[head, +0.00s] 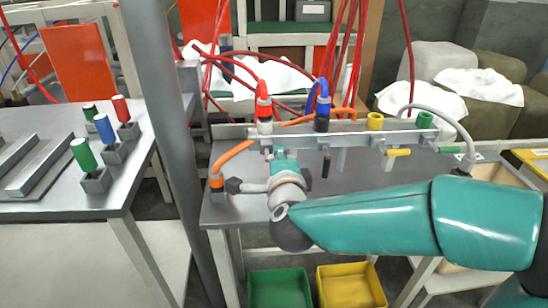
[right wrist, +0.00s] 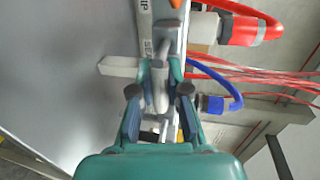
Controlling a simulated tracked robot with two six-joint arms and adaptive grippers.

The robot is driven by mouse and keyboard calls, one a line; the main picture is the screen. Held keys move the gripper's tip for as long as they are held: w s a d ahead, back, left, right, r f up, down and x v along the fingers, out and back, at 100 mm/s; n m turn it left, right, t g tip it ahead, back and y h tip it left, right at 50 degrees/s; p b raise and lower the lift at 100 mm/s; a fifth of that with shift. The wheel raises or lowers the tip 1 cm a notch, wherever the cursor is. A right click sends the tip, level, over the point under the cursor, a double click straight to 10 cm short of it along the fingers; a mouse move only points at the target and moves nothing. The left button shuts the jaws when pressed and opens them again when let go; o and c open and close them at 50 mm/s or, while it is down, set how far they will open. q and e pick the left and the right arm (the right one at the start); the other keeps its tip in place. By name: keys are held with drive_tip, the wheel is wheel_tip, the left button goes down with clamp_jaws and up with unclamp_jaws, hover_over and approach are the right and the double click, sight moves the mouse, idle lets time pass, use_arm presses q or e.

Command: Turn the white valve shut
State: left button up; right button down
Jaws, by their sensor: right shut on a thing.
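The grey manifold bar (head: 350,138) runs across the far part of the bench. At its left end, a white collar (head: 264,127) sits under the red hose plug. My right gripper (head: 285,158) is at the bar just below that collar. In the right wrist view its two fingers (right wrist: 159,92) are closed from both sides on a pale grey-white lever (right wrist: 158,86), which I take to be the white valve's handle. In the head view the gripper hides this lever, so its angle there cannot be told. My left gripper is not in view.
A black lever (head: 326,165), a yellow lever (head: 398,152) and a green lever (head: 450,149) lie further right along the bar. Hoses hang above it. An orange plug (head: 217,182) stands at the bench's left edge. A metal post (head: 165,130) rises left of the bench.

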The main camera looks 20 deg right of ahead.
drive_tip(key=c, duration=1.2)
unclamp_jaws()
drive_tip(key=shift+w+a, duration=0.1)
drive_tip(key=shift+a, duration=0.2)
drive_tip(key=shift+o, duration=0.3)
drive_tip(key=shift+d, duration=0.15)
drive_tip(key=v, duration=1.2)
